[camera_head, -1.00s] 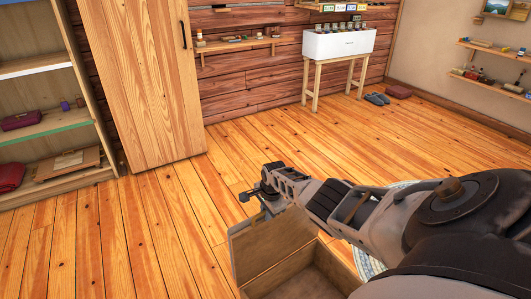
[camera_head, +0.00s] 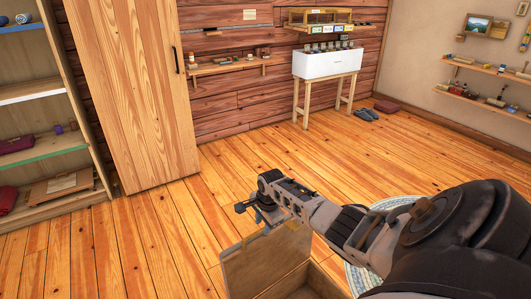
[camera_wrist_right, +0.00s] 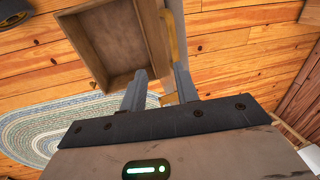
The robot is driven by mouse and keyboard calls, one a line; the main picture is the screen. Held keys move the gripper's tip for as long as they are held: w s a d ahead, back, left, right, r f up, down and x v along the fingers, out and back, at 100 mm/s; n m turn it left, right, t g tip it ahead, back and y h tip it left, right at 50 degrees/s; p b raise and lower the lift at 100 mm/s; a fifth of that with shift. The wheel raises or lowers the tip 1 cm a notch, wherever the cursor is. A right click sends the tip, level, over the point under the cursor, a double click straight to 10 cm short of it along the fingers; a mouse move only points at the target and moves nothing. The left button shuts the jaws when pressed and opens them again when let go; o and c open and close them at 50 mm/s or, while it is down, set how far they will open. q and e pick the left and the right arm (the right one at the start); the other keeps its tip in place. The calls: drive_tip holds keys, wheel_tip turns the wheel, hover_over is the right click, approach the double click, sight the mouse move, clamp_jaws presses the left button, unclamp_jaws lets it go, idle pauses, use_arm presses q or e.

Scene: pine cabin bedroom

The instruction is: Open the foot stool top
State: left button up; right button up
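The foot stool is an open wooden box at the bottom of the head view, with its lid (camera_head: 262,268) raised on the left side of the dark interior (camera_head: 312,290). The bottom of the box is cut off there. In the right wrist view the box wall (camera_wrist_right: 80,48) and hollow inside show, with the lid's edge (camera_wrist_right: 178,25) seen nearly edge-on. My right gripper (camera_head: 250,207) is at the lid's upper edge. In the wrist view its fingers (camera_wrist_right: 160,78) are apart, beside the raised lid; I cannot tell whether they touch it. My left gripper is out of view.
A round braided rug (camera_head: 358,280) lies beside the stool, partly behind my right arm. A tall wooden cabinet (camera_head: 130,90) and open shelves (camera_head: 40,95) stand at the left. A white sink stand (camera_head: 327,65) is at the back. The wooden floor between is clear.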

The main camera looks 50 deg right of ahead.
drive_tip(key=p+v, duration=0.1)
drive_tip(key=v, duration=0.5)
drive_tip(key=shift+r, duration=0.1)
